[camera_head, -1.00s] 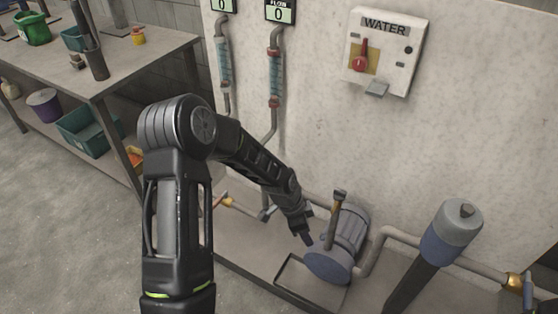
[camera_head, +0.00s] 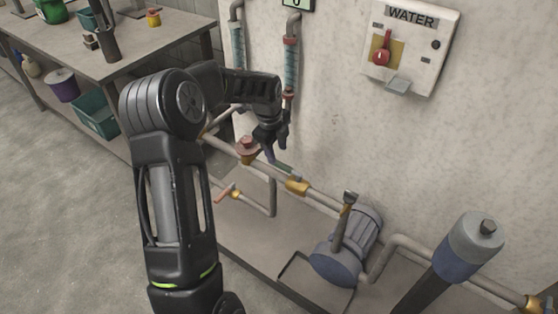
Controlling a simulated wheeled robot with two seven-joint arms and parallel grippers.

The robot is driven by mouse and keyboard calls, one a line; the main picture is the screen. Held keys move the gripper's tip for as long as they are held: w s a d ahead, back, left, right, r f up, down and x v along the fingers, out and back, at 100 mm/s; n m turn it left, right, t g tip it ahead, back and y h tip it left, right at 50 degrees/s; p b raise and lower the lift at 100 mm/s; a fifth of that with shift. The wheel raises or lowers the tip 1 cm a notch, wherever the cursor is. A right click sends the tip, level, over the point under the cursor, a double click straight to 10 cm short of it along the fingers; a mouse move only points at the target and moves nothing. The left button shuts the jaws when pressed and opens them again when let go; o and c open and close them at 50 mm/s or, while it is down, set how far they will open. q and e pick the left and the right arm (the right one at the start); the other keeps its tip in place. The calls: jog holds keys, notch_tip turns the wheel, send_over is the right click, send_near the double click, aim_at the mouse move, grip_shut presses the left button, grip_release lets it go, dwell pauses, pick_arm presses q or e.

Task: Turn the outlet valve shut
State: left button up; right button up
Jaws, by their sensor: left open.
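Several valves sit on the pipework, and I cannot tell for sure which is the outlet valve. A brass valve (camera_head: 297,187) sits on the sloping pipe above the pump, with a dull greenish lever (camera_head: 281,168) running up-left from it. A red-brown round valve (camera_head: 247,150) stands further left on this pipe. A small brass valve (camera_head: 234,192) with an orange handle is on the lower pipe. My left gripper (camera_head: 275,148) is open, pointing down between the round valve and the lever. I cannot tell whether it touches either. My right gripper is not in view.
The blue-grey pump (camera_head: 340,258) stands on the low plinth, with a grey-and-blue cylinder (camera_head: 468,245) to its right. A WATER box (camera_head: 412,50) with a red switch hangs on the wall. A workbench (camera_head: 120,60) stands at the upper left.

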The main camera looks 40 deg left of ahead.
aim_at(279, 163)
pick_arm(q)
jog(key=f, duration=0.3)
jog(key=w+f, duration=0.1)
jog(key=f, duration=0.1)
jog(key=shift+f, duration=0.4)
jog(key=shift+c, duration=0.4)
grip_shut()
dwell(0.6)
